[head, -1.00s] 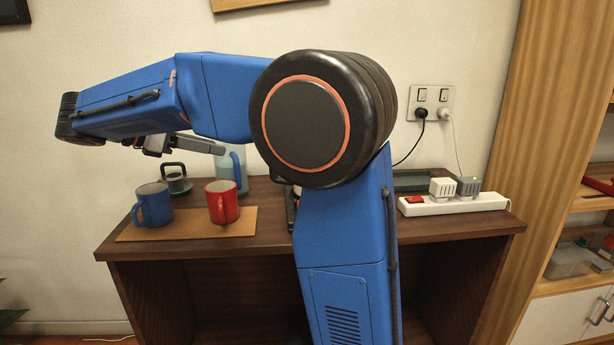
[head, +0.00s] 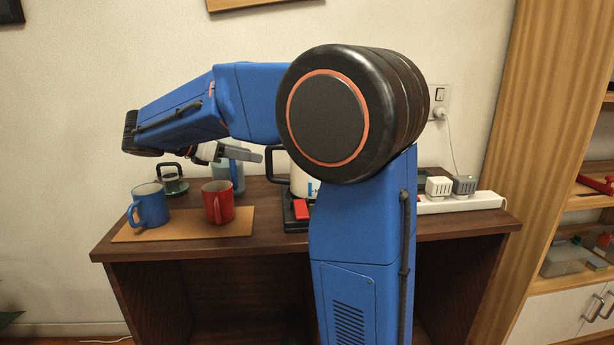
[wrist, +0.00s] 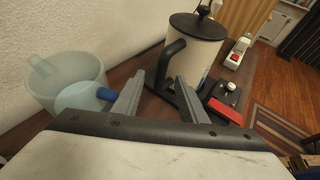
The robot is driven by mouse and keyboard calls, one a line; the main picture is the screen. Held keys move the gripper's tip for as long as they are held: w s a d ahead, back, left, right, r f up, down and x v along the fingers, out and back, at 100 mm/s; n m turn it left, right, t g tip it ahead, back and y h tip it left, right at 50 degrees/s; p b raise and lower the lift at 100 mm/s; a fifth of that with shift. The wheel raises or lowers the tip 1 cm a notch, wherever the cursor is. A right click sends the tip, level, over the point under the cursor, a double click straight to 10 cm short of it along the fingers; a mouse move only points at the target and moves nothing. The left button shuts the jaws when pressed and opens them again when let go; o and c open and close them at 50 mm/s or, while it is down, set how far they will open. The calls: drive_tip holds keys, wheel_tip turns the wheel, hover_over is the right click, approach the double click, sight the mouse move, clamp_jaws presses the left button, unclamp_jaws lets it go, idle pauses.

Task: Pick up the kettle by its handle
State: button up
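The kettle (head: 301,181) is a white body with a black handle (head: 277,164) on its left side, standing on a black base at the back of the cabinet top. My arm hides its right part. In the wrist view the kettle (wrist: 203,57) has a black lid, and its handle (wrist: 168,65) faces my gripper. My gripper (wrist: 159,78) is open and empty, its fingertips pointing at the handle and close to it. Whether the handle is between the fingers I cannot tell. In the head view my gripper (head: 262,155) is level with the handle, just left of it.
A translucent blue pitcher (wrist: 68,85) stands close to the left of my gripper. Blue (head: 150,205) and red (head: 218,202) mugs stand on a brown mat (head: 180,233) in front. A white power strip (head: 460,203) lies right.

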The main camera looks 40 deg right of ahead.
drive_tip(key=x, duration=0.5)
drive_tip(key=shift+s, duration=0.15)
clamp_jaws()
idle(1.3)
